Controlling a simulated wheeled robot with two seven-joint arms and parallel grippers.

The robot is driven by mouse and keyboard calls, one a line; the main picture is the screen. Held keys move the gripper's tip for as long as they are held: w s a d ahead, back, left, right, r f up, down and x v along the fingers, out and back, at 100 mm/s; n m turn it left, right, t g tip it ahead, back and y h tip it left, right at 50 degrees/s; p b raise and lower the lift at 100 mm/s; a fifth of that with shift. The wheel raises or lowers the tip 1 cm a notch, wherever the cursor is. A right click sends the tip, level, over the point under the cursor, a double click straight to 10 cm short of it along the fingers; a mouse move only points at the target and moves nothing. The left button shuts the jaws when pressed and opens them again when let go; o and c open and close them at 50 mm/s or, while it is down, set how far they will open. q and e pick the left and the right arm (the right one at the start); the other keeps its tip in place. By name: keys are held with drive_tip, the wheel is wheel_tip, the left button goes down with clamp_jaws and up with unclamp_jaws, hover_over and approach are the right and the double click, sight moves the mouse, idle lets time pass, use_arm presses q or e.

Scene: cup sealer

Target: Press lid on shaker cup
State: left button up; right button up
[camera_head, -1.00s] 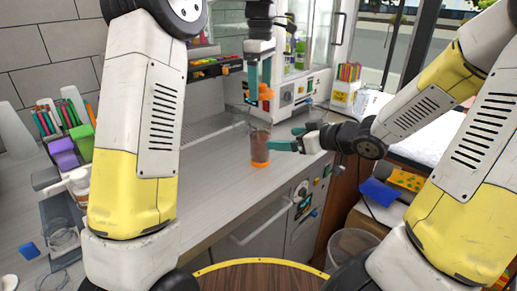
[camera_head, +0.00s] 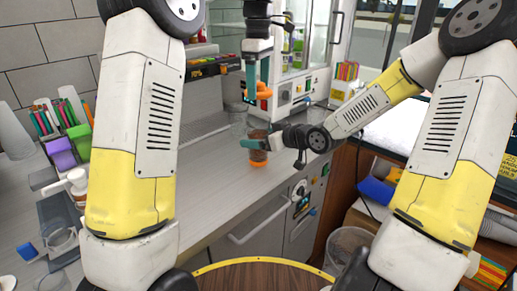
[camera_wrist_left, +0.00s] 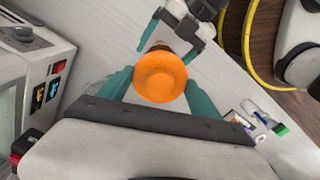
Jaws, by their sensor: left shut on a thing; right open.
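The shaker cup (camera_head: 258,156) stands upright on the counter, clear with brown contents and an orange base. My left gripper (camera_head: 256,90) points down above it and is shut on the orange lid (camera_head: 264,91). In the head view the lid is above the cup with a gap between them. In the left wrist view the round lid (camera_wrist_left: 160,76) sits between the teal fingers and hides most of the cup. My right gripper (camera_head: 250,143) is open at the cup's upper part, one finger crossing in front of it. The head view does not clearly show its other finger.
A clear container (camera_head: 238,122) stands behind the cup. A white machine (camera_head: 303,90) is at the back right. Purple and green holders (camera_head: 62,152) with pens are at the left. The counter (camera_head: 205,185) in front of the cup is clear.

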drive_tip(key=shift+w+a+f, duration=0.2)
drive_tip(key=shift+w, duration=0.05)
drive_tip(key=shift+c, duration=0.2)
clamp_jaws()
use_arm(q)
drive_tip(key=shift+f, duration=2.45)
